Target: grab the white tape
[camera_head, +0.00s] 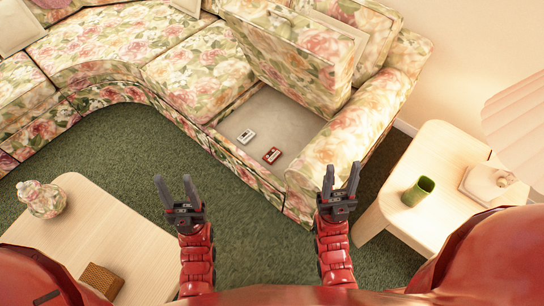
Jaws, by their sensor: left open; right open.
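The white tape (246,136) is a small cassette lying flat on the grey base of the sofa, where a seat cushion is tipped up. A red tape (272,155) lies just to its right and nearer to me. My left gripper (175,184) is open and empty above the green carpet, to the left of and nearer to me than the white tape. My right gripper (342,178) is open and empty by the front of the sofa's right armrest, to the right of both tapes.
The tipped-up floral cushion (287,58) stands behind the open sofa base (290,118). A low wooden table (95,235) with a floral jar (42,199) and brown box (101,281) is at left. A side table (420,160) with a green cup (418,190) is at right.

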